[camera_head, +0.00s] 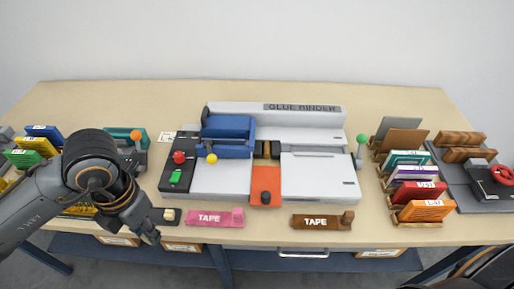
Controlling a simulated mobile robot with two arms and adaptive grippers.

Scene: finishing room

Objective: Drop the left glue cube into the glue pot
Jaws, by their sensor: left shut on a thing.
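My left gripper (157,224) reaches in from the left over the table's front edge. It is shut on a small cream glue cube (169,214), which shows at its fingertips; the fingers hide part of the grip. The large GLUE BINDER machine (318,124) stands at the middle. A dark slot with brown inside (267,149) shows between its blue clamp and white panel; I cannot tell whether this is the glue pot. My right gripper is not in view.
A pink TAPE piece (215,218) and a brown TAPE piece (322,221) lie along the front edge. An orange plate (265,186) is at the machine's front. Racked coloured booklets (418,190) stand right, with more booklets (36,146) left. A green-knobbed lever (361,150) stands beside the machine.

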